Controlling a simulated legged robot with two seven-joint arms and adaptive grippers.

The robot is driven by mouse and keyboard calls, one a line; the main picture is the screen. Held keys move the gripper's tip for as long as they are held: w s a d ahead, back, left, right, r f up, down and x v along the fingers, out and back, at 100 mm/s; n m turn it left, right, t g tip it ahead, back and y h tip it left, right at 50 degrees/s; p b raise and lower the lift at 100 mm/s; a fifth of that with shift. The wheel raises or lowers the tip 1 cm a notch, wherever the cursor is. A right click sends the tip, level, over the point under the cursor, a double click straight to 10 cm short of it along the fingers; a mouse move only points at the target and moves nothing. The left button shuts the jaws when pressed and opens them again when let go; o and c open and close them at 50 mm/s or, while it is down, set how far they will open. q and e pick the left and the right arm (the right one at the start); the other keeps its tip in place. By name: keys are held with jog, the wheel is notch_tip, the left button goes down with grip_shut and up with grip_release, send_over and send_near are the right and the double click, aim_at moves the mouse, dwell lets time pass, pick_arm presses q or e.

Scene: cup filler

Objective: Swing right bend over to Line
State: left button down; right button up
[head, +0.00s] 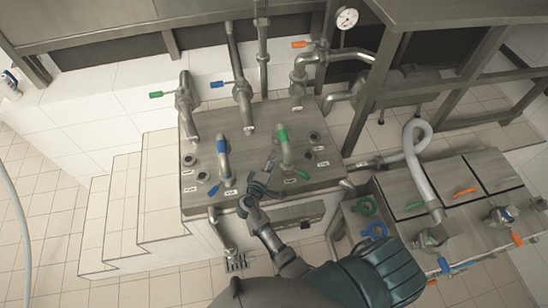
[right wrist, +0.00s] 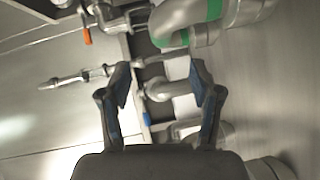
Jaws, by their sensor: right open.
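The right bend, a grey pipe elbow with a green collar (head: 283,138), stands on the steel panel (head: 240,125). Its lower end points toward the panel's front right. The other bend, with a blue collar (head: 222,147), stands to its left. My right gripper (head: 264,178) is between the two bends, near the panel's front edge, open and empty. In the right wrist view the open fingers (right wrist: 160,78) show a gap, with the green-collared bend (right wrist: 205,28) beyond them at the top right. I cannot tell whether a finger touches it. My left gripper is not in view.
Open ports (head: 314,137) with small labels are at the panel's right and left. Valve pipes with a green handle (head: 163,94) and a blue handle (head: 217,84) rise behind. A steel frame (head: 375,85) stands at the right, beside a counter (head: 470,180) with a hose.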

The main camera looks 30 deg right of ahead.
jog(key=f+v, duration=0.1)
jog(key=v, duration=0.5)
jog(key=shift+w+a+r, duration=0.2)
jog(key=shift+a+r, duration=0.3)
jog(key=shift+r, duration=0.05)
notch_tip(320, 180, up, 10)
dwell(0.6)
